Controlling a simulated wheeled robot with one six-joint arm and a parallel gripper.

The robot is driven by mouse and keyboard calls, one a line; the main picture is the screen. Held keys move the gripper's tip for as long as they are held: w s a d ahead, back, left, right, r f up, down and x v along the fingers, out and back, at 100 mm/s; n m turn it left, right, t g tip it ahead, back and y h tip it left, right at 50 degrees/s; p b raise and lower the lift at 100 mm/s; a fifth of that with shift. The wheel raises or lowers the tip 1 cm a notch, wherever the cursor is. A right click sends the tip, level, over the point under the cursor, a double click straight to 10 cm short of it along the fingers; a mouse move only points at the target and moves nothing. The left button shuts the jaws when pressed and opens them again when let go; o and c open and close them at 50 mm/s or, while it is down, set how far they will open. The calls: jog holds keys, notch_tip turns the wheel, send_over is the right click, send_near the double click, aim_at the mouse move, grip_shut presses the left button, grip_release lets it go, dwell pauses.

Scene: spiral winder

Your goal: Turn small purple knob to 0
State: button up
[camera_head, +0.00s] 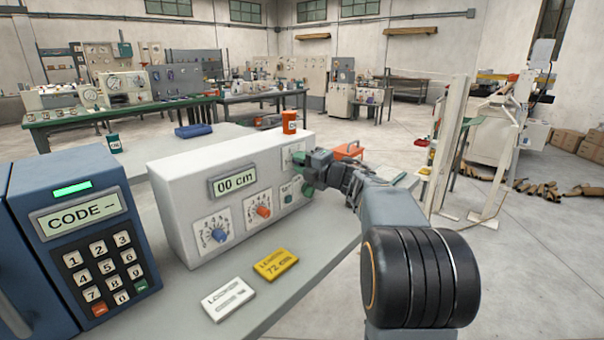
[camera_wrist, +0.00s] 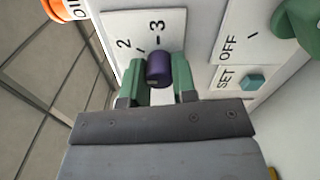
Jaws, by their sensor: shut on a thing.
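The small purple knob (camera_wrist: 158,66) sits on a white dial plate with the numerals 2 and 3 in view. Its pointer mark is not clear, and other numerals are out of view or hidden. My gripper (camera_wrist: 159,82) has a green finger on each side of the knob and is shut on it. In the head view, my gripper (camera_head: 300,166) is at the upper right of the white machine's front (camera_head: 180,220), where it hides the knob. The machine's display (camera_head: 233,180) reads 00 cm.
A blue knob (camera_head: 219,235) and an orange knob (camera_head: 263,211) are on the same panel. A SET button (camera_wrist: 252,82) and a green knob (camera_wrist: 299,22) are close to my gripper. A yellow card (camera_head: 276,264), a white card (camera_head: 228,298) and a blue keypad box (camera_head: 40,255) are nearby.

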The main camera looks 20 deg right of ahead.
jog(key=n+b, duration=0.2)
jog(key=n, duration=0.1)
jog(key=n+b, duration=0.1)
jog(key=b, duration=0.1)
jog(key=shift+f+n, duration=0.3)
jog(key=n+b, duration=0.4)
jog(key=n, duration=0.1)
jog(key=shift+n, duration=0.3)
jog(key=n+b, duration=0.4)
jog(key=n, duration=0.1)
jog(key=shift+d, duration=0.1)
jog(key=shift+r+n+b, duration=0.1)
jog(key=shift+n+b, duration=0.95)
jog(key=shift+n, duration=0.85)
jog(key=o, duration=0.9)
jog(key=shift+r, duration=0.1)
jog(key=shift+d, duration=0.1)
